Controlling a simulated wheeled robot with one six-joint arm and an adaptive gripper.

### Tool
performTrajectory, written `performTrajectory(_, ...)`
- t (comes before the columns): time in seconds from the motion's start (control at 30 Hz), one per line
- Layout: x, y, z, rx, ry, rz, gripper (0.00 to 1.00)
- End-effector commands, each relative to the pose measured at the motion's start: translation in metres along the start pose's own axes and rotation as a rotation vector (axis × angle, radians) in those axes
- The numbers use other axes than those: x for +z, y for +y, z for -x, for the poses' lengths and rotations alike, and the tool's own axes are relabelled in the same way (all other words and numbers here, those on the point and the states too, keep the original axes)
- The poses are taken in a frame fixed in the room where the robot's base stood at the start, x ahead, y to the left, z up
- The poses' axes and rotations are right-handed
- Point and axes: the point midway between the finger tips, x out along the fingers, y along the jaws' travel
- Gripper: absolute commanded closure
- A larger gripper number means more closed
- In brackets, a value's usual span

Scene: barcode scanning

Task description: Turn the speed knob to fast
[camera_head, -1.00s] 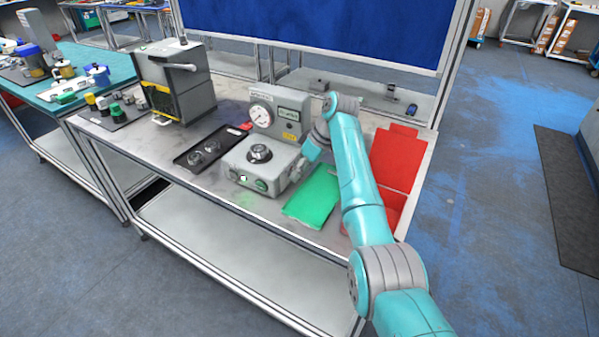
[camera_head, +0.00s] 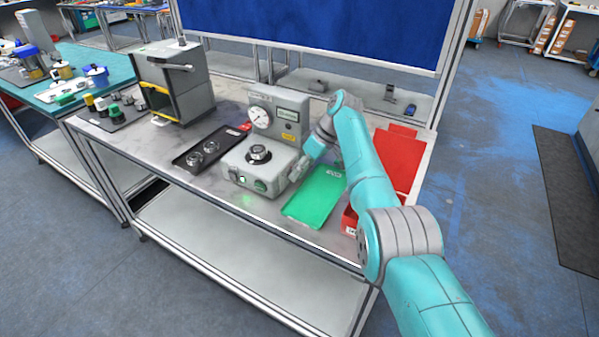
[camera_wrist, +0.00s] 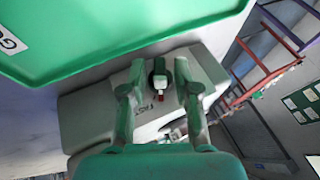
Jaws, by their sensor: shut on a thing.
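The grey test unit (camera_head: 245,164) stands on the bench with a round dark dial on top and a gauge box behind it. My gripper (camera_head: 304,166) is at the unit's right side. In the wrist view, the small black speed knob (camera_wrist: 160,77) with a red and white mark sits on the unit's pale side face (camera_wrist: 205,68). My gripper's two fingers (camera_wrist: 157,88) are on either side of the knob, shut on it. The knob is hidden in the head view.
A green tray (camera_head: 314,194) lies close below my arm, with a red bin (camera_head: 398,170) to its right. A black tray (camera_head: 187,159) with round parts lies left of the unit. A grey box machine (camera_head: 195,98) stands at the back left.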

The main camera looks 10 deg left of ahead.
Motion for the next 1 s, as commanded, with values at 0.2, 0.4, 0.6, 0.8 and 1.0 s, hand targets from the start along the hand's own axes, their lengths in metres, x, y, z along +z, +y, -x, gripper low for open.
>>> performTrajectory(0.2,0.001,0.0,0.0,-0.001,-0.002,-0.001,1.0)
performTrajectory(0.4,0.001,0.0,0.0,-0.001,-0.001,-0.001,0.62)
performTrajectory(0.6,0.0,0.0,0.002,0.0,0.0,0.0,0.62)
performTrajectory(0.8,0.0,0.001,0.027,0.003,0.002,0.0,0.62)
performTrajectory(1.0,0.0,0.001,0.067,0.001,0.0,-0.001,0.62)
